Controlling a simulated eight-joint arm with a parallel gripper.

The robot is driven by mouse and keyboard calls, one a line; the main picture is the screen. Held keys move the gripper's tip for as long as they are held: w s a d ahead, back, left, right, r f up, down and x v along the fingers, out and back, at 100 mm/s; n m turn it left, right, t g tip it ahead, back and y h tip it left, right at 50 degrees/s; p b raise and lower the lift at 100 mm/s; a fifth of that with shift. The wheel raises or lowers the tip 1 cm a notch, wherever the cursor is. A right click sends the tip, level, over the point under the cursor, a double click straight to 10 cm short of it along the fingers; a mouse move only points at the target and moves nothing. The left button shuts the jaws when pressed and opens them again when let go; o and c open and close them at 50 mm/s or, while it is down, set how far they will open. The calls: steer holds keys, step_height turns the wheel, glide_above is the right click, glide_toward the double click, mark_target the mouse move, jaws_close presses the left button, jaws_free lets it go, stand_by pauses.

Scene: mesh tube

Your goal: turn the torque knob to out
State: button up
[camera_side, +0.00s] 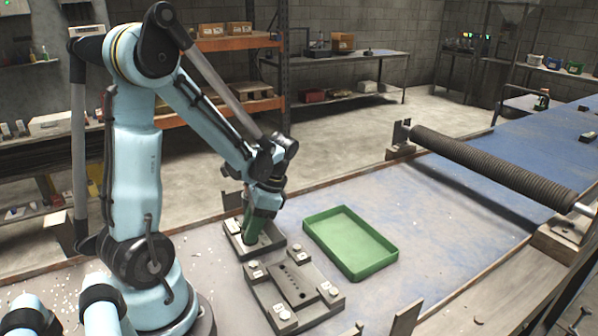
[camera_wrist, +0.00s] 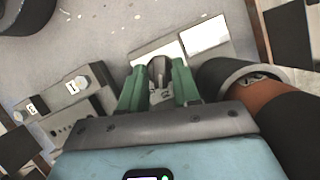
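My gripper (camera_side: 256,228) points down over a small grey block (camera_side: 236,246) in the side view, left of the green tray. In the wrist view its two green fingers (camera_wrist: 158,88) stand apart, with a rounded grey piece (camera_wrist: 158,70) between them. The piece fills most of the gap, but I cannot tell if both fingers press on it. I cannot make out for certain whether it is the torque knob, or any "out" mark. In the side view the fingers and arm hide that spot.
A larger grey fixture (camera_side: 292,284) with white-labelled corner blocks and a slotted centre plate lies just in front. An empty green tray (camera_side: 350,241) stands to the right. A dark ribbed roller (camera_side: 490,166) spans the blue-topped bench. Bench surface right of the tray is clear.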

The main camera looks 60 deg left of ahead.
steer(key=shift+o, duration=0.7)
steer(key=shift+r, duration=0.15)
steer(key=v, duration=1.2)
